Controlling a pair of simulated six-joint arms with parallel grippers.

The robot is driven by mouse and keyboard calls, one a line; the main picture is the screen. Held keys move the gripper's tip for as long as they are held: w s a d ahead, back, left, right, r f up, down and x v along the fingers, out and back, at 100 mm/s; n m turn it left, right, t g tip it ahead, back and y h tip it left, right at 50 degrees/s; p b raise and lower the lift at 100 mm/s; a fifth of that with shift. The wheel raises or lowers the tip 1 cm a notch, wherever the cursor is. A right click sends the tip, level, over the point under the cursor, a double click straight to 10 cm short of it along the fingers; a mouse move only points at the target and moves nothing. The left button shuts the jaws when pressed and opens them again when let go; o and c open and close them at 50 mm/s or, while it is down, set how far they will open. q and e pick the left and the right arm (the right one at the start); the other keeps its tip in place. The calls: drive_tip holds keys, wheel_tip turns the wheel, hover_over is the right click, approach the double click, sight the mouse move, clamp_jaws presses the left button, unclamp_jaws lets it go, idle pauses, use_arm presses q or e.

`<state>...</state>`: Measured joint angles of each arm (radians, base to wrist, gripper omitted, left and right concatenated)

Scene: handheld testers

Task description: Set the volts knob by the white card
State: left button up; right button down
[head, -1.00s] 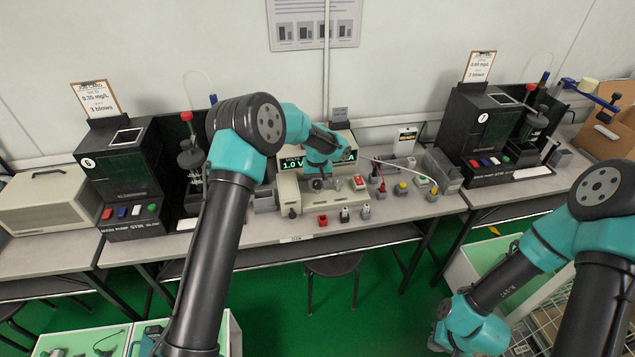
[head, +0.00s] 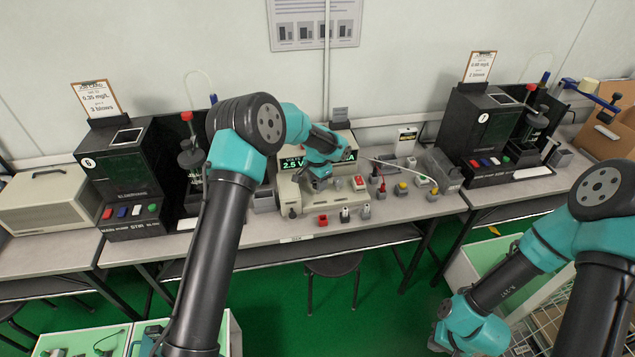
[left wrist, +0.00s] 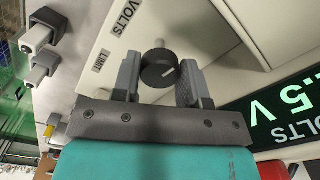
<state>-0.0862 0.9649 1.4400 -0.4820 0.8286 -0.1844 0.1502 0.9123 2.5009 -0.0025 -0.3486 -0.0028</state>
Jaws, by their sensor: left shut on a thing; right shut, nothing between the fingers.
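The volts knob (left wrist: 158,68) is round and black with a white pointer line. It shows in the left wrist view on the cream power supply panel (left wrist: 225,42), near the VOLTS and LIMIT labels. My left gripper (left wrist: 158,80) is shut on the knob, one finger on each side. In the head view my left gripper (head: 319,184) hides the knob at the supply's front. The green display (head: 293,164) reads 2.5 V. A small white card (head: 407,136) with dark and yellow print stands behind the bench, too small to read. My right gripper's fingers are not visible.
Red, white and grey blocks (head: 345,214) lie before the supply. Colored terminals and leads (head: 401,188) are to its right. Black testers with clipboards stand at left (head: 122,165) and right (head: 487,125). The supply's current reading is mostly hidden behind my left wrist.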

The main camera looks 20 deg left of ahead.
use_arm(q)
drive_tip(key=m, duration=0.4)
drive_tip(key=shift+m, duration=0.4)
drive_tip(key=o, duration=0.9)
wheel_tip(320, 180, up, 17)
drive_tip(key=shift+r, duration=0.2)
idle(0.4)
